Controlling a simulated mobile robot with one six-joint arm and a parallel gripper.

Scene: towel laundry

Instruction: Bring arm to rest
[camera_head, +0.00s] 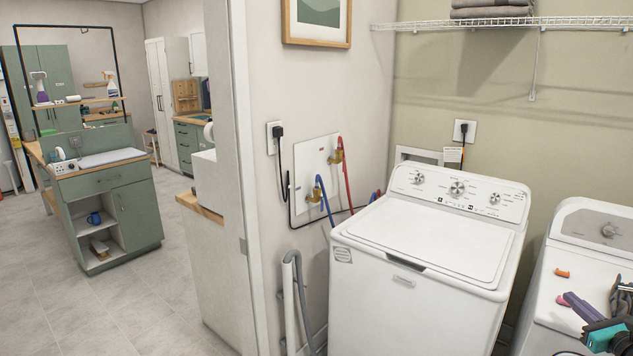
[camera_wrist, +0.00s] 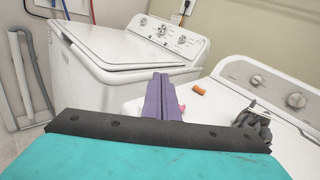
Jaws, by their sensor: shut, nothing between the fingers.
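My gripper (camera_head: 567,298) is at the lower right of the head view, over the front of the right-hand white machine (camera_head: 578,250). Its purple fingers also show in the wrist view (camera_wrist: 163,84), pressed together with nothing between them. They point toward the gap between the two machines. The teal and black parts behind the fingers are mine. Part of my arm is cut off by the picture's right edge.
A white top-load washer (camera_head: 430,235) with its lid shut stands left of the right-hand machine. An orange item (camera_wrist: 199,88), a pink item (camera_wrist: 181,107) and a dark grey item (camera_wrist: 255,122) lie on the right-hand machine. Open floor (camera_head: 70,315) lies left.

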